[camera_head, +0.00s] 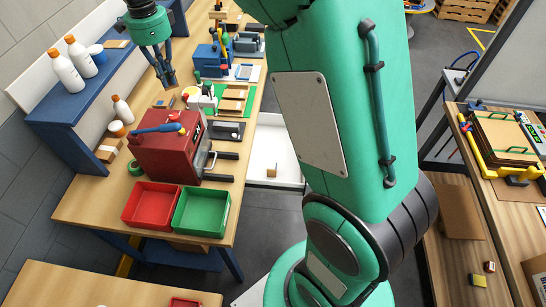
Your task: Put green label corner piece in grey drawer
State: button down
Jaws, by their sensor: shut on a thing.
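My gripper (168,80) hangs at the upper left, above the back of the wooden workbench. A pale grey drawer (284,167) is pulled out from the bench's right side, below the bench top. A small wooden block (272,171) lies in it. My gripper is up and left of the drawer, apart from it. My green arm hides the drawer's right part.
A red metal box (168,157) stands on the bench (84,205), with a red bin (151,205) and a green bin (201,212) in front. Tools and holders crowd the bench behind. A blue shelf (65,105) with white bottles is at left.

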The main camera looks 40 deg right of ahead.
jog(key=s+d+m, duration=0.2)
jog(key=d, duration=0.7)
jog(key=s+d+m, duration=0.2)
jog(key=d, duration=0.7)
jog(key=m, duration=0.3)
send_over(275, 161)
jog(key=f, duration=0.1)
notch_tip(275, 161, down, 42)
jog(key=shift+r, duration=0.15)
jog(key=shift+a, duration=0.1)
jog(key=shift+f+b, duration=0.75)
jog(key=shift+f, duration=2.35)
jog(key=shift+f, duration=0.1)
jog(key=shift+f+b, duration=0.3)
jog(key=shift+f, duration=1.45)
jog(key=shift+f, duration=0.2)
